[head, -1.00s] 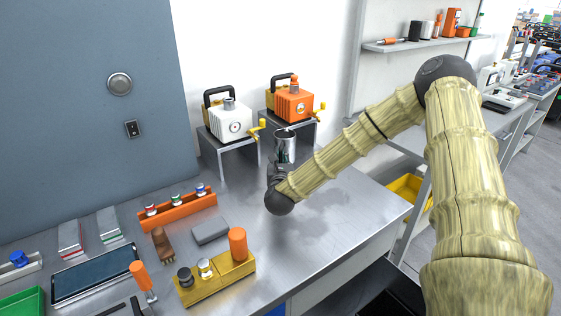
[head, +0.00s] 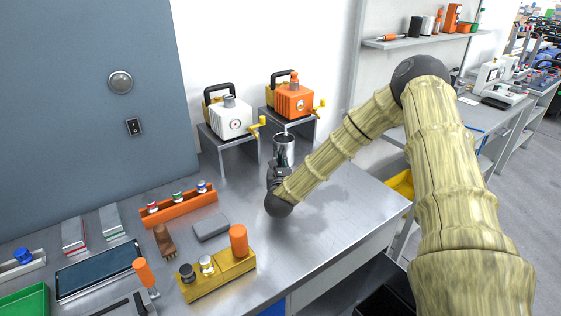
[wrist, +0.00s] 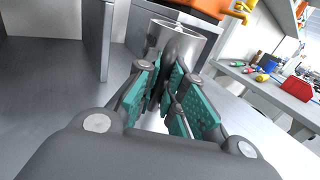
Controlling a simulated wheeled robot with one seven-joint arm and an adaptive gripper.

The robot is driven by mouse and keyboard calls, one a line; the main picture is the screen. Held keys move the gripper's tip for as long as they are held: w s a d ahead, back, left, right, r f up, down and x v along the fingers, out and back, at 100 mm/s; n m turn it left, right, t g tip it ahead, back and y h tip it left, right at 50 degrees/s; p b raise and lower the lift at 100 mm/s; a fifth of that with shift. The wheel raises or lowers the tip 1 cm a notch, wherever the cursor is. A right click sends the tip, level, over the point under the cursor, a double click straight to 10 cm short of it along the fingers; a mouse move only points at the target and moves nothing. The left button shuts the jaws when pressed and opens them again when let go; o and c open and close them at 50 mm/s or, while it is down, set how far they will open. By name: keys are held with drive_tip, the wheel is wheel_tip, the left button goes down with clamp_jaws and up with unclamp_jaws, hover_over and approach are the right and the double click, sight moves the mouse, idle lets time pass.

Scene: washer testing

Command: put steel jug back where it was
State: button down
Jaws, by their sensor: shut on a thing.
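The steel jug (head: 284,147) is a shiny upright cylinder with an open top, at the far side of the steel bench in the head view. My gripper (head: 279,170) is shut on it from the near side. In the wrist view the jug (wrist: 176,42) stands between the teal finger pads of my gripper (wrist: 172,95), its open rim showing above them. The pads hide the jug's lower part, so I cannot tell whether its base touches the bench.
Two grey stands (head: 238,150) behind the jug carry a white pump (head: 230,118) and an orange pump (head: 293,100). An orange rack (head: 180,207), a grey block (head: 211,227) and a yellow holder (head: 216,276) are at the left. The bench right of the jug is clear.

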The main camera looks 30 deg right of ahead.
drive_tip(key=c, duration=1.5)
unclamp_jaws()
drive_tip(key=shift+c, duration=0.2)
drive_tip(key=shift+r, duration=0.1)
drive_tip(key=shift+s+a, duration=0.15)
drive_tip(key=shift+s, duration=0.1)
drive_tip(key=b+v, duration=0.2)
drive_tip(key=v, duration=0.9)
drive_tip(key=shift+s+a, duration=0.15)
drive_tip(key=shift+s, duration=0.1)
